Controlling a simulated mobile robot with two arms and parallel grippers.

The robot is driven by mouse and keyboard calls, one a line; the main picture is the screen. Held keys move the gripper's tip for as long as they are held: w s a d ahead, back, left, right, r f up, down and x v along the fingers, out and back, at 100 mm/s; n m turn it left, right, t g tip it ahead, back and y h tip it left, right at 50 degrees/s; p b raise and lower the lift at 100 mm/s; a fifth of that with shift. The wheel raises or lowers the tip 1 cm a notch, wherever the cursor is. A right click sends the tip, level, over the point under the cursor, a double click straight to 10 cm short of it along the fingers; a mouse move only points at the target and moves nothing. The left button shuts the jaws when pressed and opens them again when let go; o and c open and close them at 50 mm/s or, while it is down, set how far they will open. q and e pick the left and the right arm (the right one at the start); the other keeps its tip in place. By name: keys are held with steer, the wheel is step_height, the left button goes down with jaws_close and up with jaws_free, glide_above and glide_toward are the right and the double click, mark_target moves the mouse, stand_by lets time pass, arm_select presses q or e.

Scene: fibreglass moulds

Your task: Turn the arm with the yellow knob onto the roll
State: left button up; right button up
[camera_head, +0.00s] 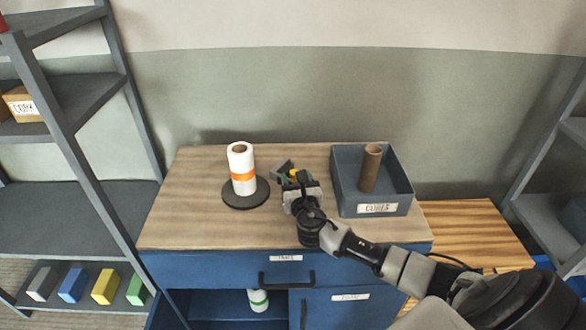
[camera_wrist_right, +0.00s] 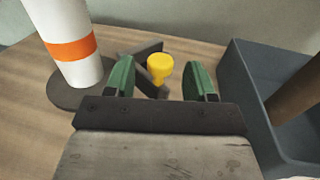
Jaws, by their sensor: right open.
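The white roll (camera_head: 241,162) with an orange band stands upright on a dark round base (camera_head: 246,199) on the cabinet top. It also shows at the left of the right wrist view (camera_wrist_right: 72,42). The yellow knob (camera_wrist_right: 160,68) sits on a dark arm (camera_wrist_right: 143,54) just right of the roll; the arm does not lie on the roll. My right gripper (camera_wrist_right: 160,82) is open, its green fingers on either side of the knob and apart from it. In the head view the right gripper (camera_head: 294,180) partly hides the knob and arm. My left gripper is not in view.
A grey bin (camera_head: 400,190) with a brown cardboard tube (camera_head: 371,168) stands close to the right of my gripper. The wooden top (camera_head: 190,215) is clear at left and front. Shelves flank the cabinet, and below, an open compartment holds another roll (camera_head: 258,300).

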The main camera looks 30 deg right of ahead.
mark_target(293, 170)
steer(key=x, duration=0.4)
steer(key=shift+f, duration=0.15)
steer(key=shift+w, duration=0.1)
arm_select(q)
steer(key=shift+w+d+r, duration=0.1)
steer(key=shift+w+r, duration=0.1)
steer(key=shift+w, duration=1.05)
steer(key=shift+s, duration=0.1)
arm_select(e)
steer(key=shift+c, duration=0.7)
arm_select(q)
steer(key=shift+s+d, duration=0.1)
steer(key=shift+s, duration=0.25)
arm_select(e)
jaws_close()
